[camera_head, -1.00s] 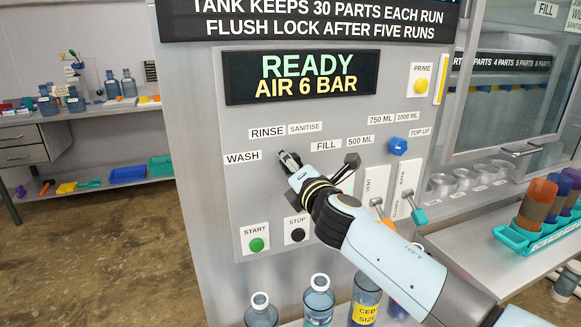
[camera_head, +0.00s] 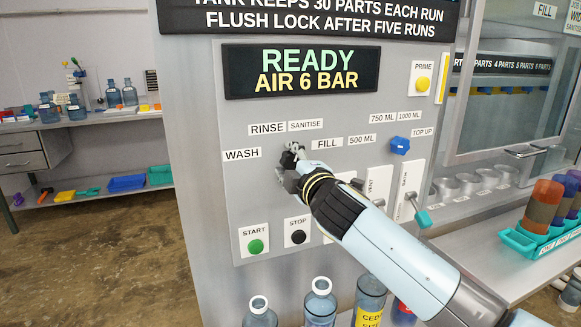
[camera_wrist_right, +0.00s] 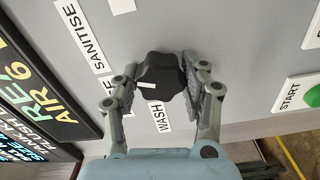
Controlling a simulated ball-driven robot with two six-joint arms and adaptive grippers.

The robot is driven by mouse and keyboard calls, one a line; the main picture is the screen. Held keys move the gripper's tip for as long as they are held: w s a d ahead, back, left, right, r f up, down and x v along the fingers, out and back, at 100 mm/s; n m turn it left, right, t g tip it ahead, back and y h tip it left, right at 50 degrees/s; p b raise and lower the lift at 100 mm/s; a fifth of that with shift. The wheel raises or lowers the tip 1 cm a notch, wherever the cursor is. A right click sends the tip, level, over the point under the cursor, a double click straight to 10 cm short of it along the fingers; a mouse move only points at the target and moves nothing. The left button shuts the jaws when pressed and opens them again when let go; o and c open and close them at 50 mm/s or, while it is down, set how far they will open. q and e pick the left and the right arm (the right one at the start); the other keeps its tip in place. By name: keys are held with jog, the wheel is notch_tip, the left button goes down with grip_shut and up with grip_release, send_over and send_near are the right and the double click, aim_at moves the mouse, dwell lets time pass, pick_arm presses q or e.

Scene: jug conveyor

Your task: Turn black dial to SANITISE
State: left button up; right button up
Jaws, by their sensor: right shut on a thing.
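The black dial (camera_wrist_right: 162,72) is a lobed knob on the grey panel, with a white mark on its face. In the right wrist view the mark is at the dial's lower left, on the side of the partly covered RINSE label. My right gripper (camera_wrist_right: 160,90) has a finger on either side of the dial and is shut on it. In the head view this gripper (camera_head: 289,170) covers most of the dial. The SANITISE label (camera_head: 305,125) is above and slightly right of the gripper; it also shows in the right wrist view (camera_wrist_right: 82,35). My left gripper is not in view.
The WASH label (camera_head: 241,154) and RINSE label (camera_head: 267,129) are left of and above the gripper. The green START button (camera_head: 256,246) and black STOP button (camera_head: 298,237) are below. A blue dial (camera_head: 400,146) and levers are to the right. Bottles (camera_head: 320,300) stand beneath.

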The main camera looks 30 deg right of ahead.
jog(key=shift+f+m, duration=0.1)
jog(key=shift+m, duration=0.3)
jog(key=o, duration=1.2)
jog(key=v, duration=1.2)
